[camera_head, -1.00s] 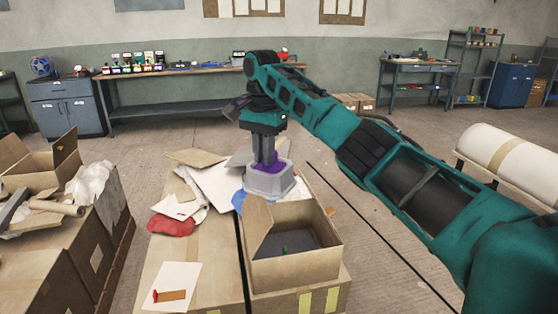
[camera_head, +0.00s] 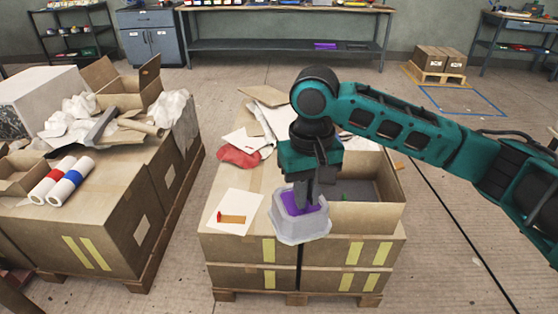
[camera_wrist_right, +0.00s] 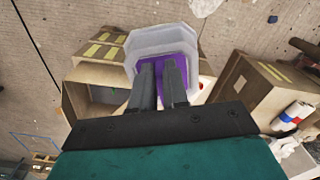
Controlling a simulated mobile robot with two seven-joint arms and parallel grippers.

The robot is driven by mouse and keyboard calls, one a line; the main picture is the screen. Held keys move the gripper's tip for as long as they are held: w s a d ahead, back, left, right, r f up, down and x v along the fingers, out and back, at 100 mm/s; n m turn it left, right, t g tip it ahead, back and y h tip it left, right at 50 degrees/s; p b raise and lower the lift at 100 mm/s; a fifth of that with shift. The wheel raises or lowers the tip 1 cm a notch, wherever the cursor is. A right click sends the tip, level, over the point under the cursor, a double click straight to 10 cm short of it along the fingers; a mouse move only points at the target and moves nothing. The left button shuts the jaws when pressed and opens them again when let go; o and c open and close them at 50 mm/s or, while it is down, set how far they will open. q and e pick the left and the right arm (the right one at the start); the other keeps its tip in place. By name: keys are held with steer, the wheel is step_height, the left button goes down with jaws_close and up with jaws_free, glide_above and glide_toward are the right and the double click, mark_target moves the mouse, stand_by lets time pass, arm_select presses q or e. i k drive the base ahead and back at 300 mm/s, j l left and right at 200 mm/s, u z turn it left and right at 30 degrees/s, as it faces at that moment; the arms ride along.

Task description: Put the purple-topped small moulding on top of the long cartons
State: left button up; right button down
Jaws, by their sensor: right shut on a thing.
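The small moulding (camera_head: 299,221) is a pale grey tray-like piece with a purple top. My right gripper (camera_head: 306,204) is shut on it and holds it in front of the open box, at the near side of the long cartons (camera_head: 228,246). In the right wrist view the moulding (camera_wrist_right: 150,42) hangs at the tips of the gripper (camera_wrist_right: 160,92). Whether it touches the cartons I cannot tell. My left gripper is not in view.
On the cartons stand an open box (camera_head: 375,215), a paper sheet with a red-handled tool (camera_head: 231,218), a red cloth (camera_head: 238,157) and loose cardboard. Another loaded carton stack (camera_head: 104,232) stands at left, with a gap between. Floor in front is clear.

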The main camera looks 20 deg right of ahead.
mark_target(236, 190)
steer(key=i+l+u, duration=0.15)
steer(key=i, duration=0.3)
steer(key=i+u, duration=0.2)
steer(key=i, duration=0.2)
steer(key=i+l+u, duration=0.15)
steer(key=i+l, duration=0.15)
steer(key=i, duration=0.15)
